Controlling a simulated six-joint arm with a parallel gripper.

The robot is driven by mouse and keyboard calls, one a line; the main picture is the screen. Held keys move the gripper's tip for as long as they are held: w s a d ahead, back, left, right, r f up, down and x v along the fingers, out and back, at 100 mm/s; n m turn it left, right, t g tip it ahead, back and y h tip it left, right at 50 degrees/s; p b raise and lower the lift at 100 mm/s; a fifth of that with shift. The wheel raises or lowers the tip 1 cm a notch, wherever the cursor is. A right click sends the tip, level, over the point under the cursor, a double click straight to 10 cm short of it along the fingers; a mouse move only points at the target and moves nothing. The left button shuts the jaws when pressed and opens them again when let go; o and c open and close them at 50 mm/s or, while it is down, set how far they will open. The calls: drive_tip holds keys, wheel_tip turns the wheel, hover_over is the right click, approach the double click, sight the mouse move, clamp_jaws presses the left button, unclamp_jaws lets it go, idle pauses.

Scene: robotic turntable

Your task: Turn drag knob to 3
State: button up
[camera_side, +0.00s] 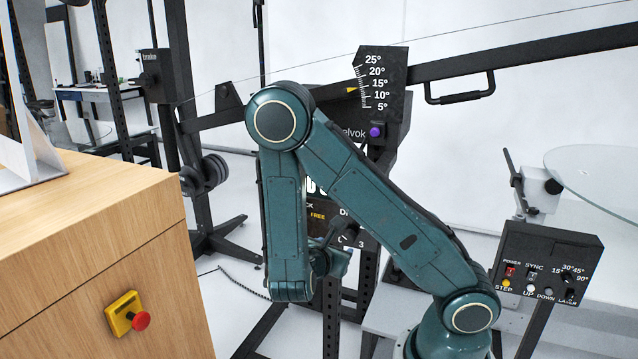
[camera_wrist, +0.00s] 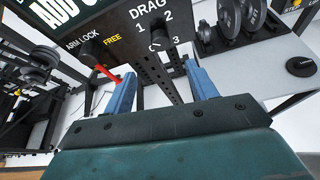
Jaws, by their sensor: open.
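The dark panel (camera_wrist: 120,22) carries the word DRAG with the numbers 1, 2 and 3 around a dark knob (camera_wrist: 158,42). Which number the knob points at is too small to tell. My gripper (camera_wrist: 160,72) is open, its two blue fingers apart and pointing toward the panel. The knob shows between and beyond the fingertips, with nothing held. In the side view my arm covers most of the panel (camera_side: 317,216); a "3" shows at its lower right. My gripper (camera_side: 330,262) sits low in front of it, partly hidden by my arm.
A red lever (camera_wrist: 106,62) labelled ARM LOCK / FREE stands left of the knob, close to the left finger. Weight plates (camera_wrist: 245,22) are at the right. A control box (camera_side: 547,262) and glass disc (camera_side: 600,180) stand at right, a wooden cabinet (camera_side: 80,240) at left.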

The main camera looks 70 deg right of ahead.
sight(348, 239)
drive_tip(key=shift+x, duration=6.8)
drive_tip(key=shift+c, duration=0.5)
drive_tip(key=c, duration=0.9)
drive_tip(key=shift+s+m+t, duration=0.15)
drive_tip(key=shift+m+t, duration=0.95)
drive_tip(key=shift+m, duration=0.3)
